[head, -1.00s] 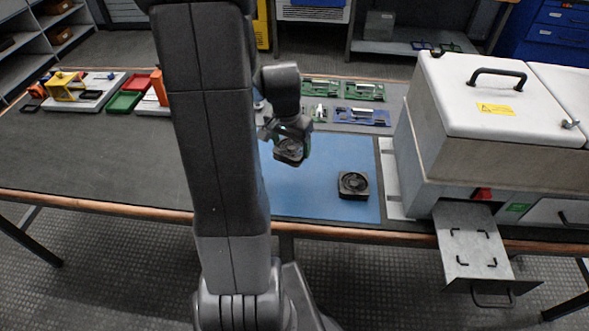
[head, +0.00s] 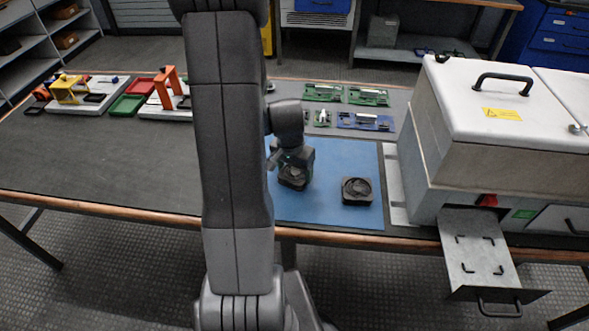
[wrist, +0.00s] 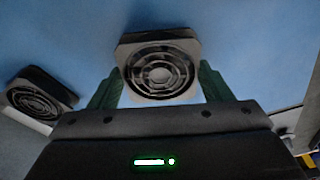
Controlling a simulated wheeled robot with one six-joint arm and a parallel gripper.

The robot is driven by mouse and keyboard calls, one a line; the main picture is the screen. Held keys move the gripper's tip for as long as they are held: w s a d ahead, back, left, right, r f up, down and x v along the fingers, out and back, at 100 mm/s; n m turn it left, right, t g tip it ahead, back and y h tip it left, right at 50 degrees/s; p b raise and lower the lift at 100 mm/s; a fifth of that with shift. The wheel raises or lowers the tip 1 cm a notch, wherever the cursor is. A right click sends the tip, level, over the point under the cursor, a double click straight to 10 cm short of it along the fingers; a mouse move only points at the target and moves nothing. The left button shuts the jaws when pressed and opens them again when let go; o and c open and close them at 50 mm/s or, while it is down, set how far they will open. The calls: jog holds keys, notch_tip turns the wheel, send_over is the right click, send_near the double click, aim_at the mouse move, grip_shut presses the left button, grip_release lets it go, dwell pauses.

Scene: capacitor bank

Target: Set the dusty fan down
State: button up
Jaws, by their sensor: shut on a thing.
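A square black fan (head: 293,178) with a round grille is between the fingers of my gripper (head: 292,170) in the head view. In the wrist view the fan (wrist: 159,68) sits between the two green fingertips of my gripper (wrist: 160,88), which is shut on it. It is over the blue mat (head: 325,208); I cannot tell whether it touches. A second square black fan (head: 357,190) lies on the mat to the right; it also shows at the left of the wrist view (wrist: 40,97). Dust on either fan is hard to make out.
A white-lidded machine (head: 480,130) with a pulled-out metal drawer (head: 478,250) stands on the right. Circuit boards (head: 365,121) lie behind the mat. Green and red trays (head: 128,106) are at the back left. The dark bench top (head: 110,160) at left is clear.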

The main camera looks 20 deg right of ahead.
aim_at(291, 177)
jog(key=o, duration=1)
jog(key=shift+r+p, duration=0.3)
jog(key=shift+r, duration=0.2)
notch_tip(291, 177, up, 11)
jog(key=s+a+p, duration=0.1)
jog(key=shift+a, duration=0.15)
jog(key=shift+s, duration=0.1)
